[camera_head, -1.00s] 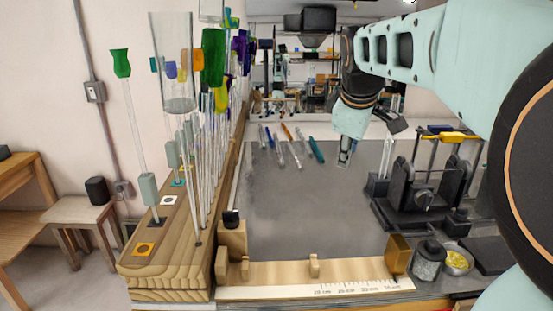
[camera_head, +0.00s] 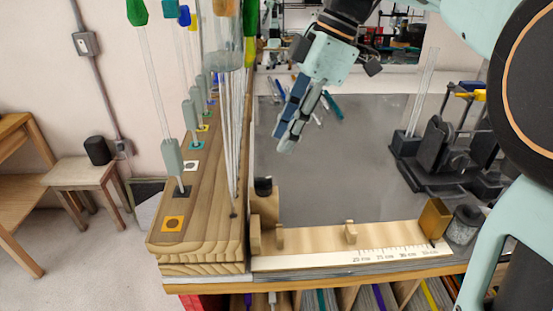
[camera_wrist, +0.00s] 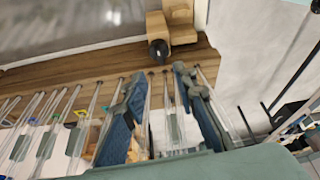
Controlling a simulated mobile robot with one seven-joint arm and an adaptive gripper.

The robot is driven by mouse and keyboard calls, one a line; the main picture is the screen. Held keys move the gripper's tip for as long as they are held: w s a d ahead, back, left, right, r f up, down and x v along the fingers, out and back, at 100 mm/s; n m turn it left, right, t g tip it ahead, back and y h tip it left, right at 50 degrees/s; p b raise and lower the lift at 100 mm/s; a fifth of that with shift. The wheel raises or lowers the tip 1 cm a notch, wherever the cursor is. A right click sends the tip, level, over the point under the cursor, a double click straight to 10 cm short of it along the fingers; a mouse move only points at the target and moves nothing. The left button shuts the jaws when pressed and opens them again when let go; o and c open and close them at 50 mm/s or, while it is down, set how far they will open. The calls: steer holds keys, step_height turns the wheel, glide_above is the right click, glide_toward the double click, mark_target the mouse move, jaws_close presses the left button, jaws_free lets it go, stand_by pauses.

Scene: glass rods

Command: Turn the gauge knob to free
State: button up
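The gauge is a pale wooden strip with a ruler scale (camera_head: 385,254) along the bench's front edge. A small black knob (camera_head: 263,186) sits on the wooden block (camera_head: 265,208) at its left end. I cannot read which setting the knob is at. In the wrist view the knob (camera_wrist: 158,50) and its block (camera_wrist: 180,22) are at the top centre, beyond my fingertips. My gripper (camera_head: 287,142) hangs above the grey bench top, behind and slightly right of the knob, apart from it. In the wrist view my gripper (camera_wrist: 155,80) is open, with nothing held between its fingers.
A wooden rack (camera_head: 218,190) with several upright glass rods stands close left of the gauge. A brass block (camera_head: 434,218) and a dark jar (camera_head: 463,225) are at the gauge's right end. A black clamp device (camera_head: 447,150) stands at right. The bench middle (camera_head: 350,175) is clear.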

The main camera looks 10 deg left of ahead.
mark_target(265, 178)
steer(key=x, duration=0.9)
steer(key=shift+f, duration=0.15)
steer(key=shift+c, duration=0.3)
jaws_close()
